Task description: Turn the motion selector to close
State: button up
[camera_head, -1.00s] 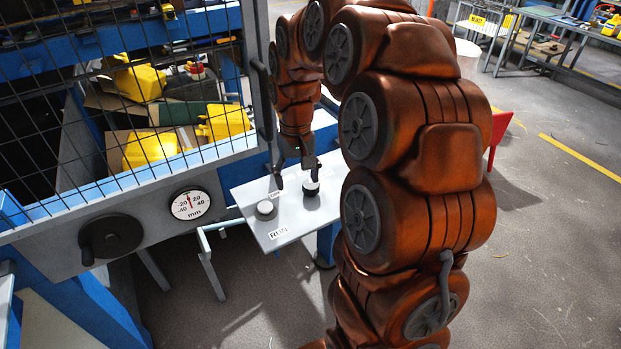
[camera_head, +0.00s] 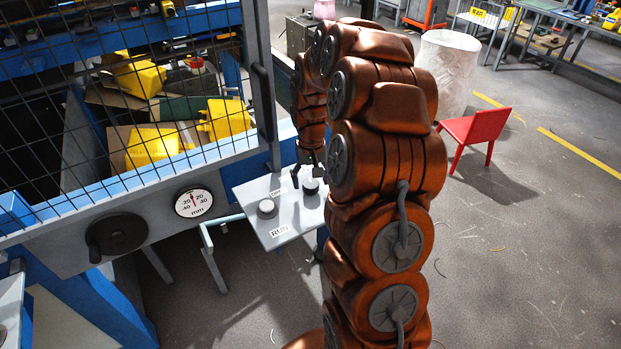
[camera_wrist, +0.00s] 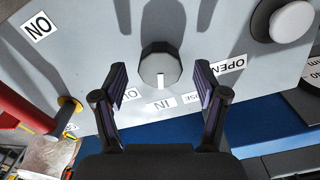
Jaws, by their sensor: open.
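The motion selector looks like a dark faceted knob (camera_wrist: 160,62) on the grey panel (camera_wrist: 95,70) in the wrist view. Its white pointer mark faces down in the picture, towards a label reading "IN". An "OPEN" label (camera_wrist: 226,67) is right of it, and a partly hidden label ending in "SE" is between. The knob also shows in the head view (camera_head: 310,187). My gripper (camera_wrist: 160,87) is open and empty, its fingers to the left and right of the knob in the picture. I cannot tell whether they touch it. In the head view my gripper (camera_head: 303,176) is small beside the knob.
A pale round button (camera_head: 267,207) is left of the knob on the panel, near a "RUN" label (camera_head: 280,231). A blue machine with a mesh guard, dial (camera_head: 193,203) and handwheel (camera_head: 116,235) stands left. A red chair (camera_head: 476,130) and open floor are right.

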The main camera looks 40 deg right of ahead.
jog(key=shift+f, duration=0.6)
jog(key=c, duration=1.2)
jog(key=shift+o, duration=0.2)
